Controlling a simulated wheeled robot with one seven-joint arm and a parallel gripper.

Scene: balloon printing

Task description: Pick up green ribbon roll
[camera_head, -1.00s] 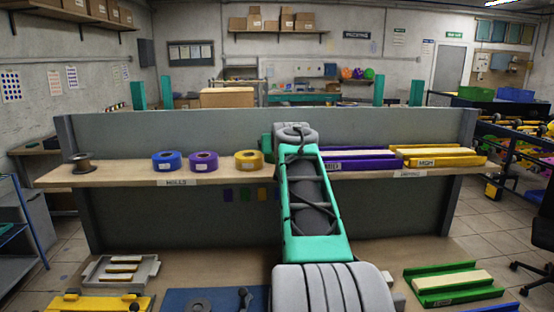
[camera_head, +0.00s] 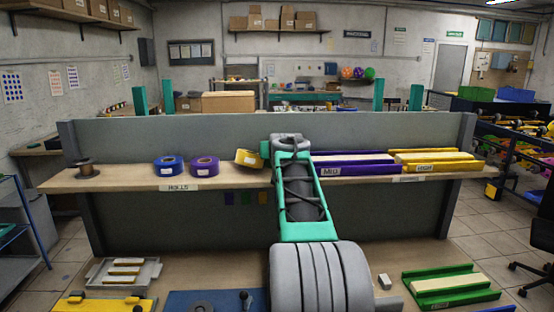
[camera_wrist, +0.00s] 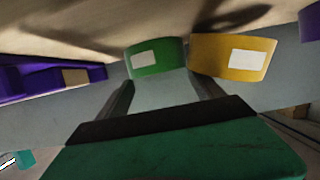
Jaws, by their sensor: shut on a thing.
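The green ribbon roll (camera_wrist: 155,58) has a white label and sits between the two fingers of my gripper (camera_wrist: 162,80) in the wrist view. My gripper is shut on it. In the head view my arm hides the gripper and most or all of the green roll. The yellow ribbon roll (camera_wrist: 232,57) is right beside the green one, against the finger on the right of the wrist view. In the head view the yellow roll (camera_head: 248,159) is tilted on the shelf next to my arm.
Blue (camera_head: 168,166) and purple (camera_head: 205,166) rolls stand left on the shelf (camera_head: 125,180), with a dark spool (camera_head: 86,168) at its far left. Purple (camera_head: 350,165) and yellow (camera_head: 430,162) trays lie to the right. A grey back panel (camera_head: 200,130) stands behind.

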